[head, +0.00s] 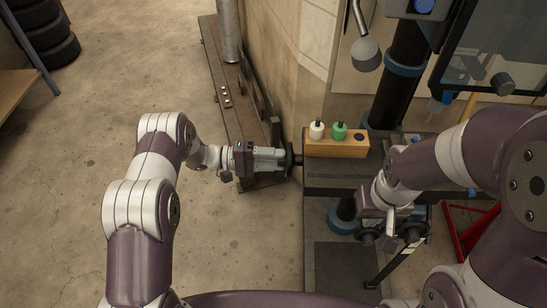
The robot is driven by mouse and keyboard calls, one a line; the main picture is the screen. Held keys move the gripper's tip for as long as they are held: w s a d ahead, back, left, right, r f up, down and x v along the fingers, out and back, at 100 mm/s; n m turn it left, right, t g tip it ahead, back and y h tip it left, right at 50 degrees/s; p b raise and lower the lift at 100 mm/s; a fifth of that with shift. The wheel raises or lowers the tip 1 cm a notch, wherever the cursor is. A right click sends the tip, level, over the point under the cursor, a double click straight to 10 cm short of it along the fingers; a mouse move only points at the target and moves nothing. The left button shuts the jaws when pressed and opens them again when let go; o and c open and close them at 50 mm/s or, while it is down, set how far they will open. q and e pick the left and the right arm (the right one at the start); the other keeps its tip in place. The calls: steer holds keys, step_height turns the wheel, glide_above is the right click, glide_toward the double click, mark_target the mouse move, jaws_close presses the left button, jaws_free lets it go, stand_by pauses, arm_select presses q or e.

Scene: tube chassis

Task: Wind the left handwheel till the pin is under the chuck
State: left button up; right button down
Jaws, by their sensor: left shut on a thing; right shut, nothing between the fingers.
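The left handwheel (290,160) is a dark wheel seen nearly edge-on at the left end of the dark machine table. My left gripper (281,159) reaches it from the left and is shut on it. A wooden block (337,149) lies on the table with a white-topped pin (317,129), a green-topped pin (339,130) and a dark round spot. My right gripper (390,238) is shut and empty in front of the table. I cannot make out the chuck for certain; the drill head is partly out of frame at the upper right.
A dark column (402,75) with blue collars rises behind the table. A lamp (366,53) hangs near the wall. A long steel beam (228,95) lies on the floor behind my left gripper. A red frame (468,232) stands at right.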

arm_select(q)
steer(key=shift+d+n, duration=0.1)
steer(key=shift+n, duration=0.5)
steer(key=o, duration=1)
steer(key=shift+s, duration=0.1)
steer(key=shift+o, duration=0.2)
steer(key=a+b, duration=0.1)
steer(key=a, duration=1.1)
steer(key=shift+a+b, duration=0.35)
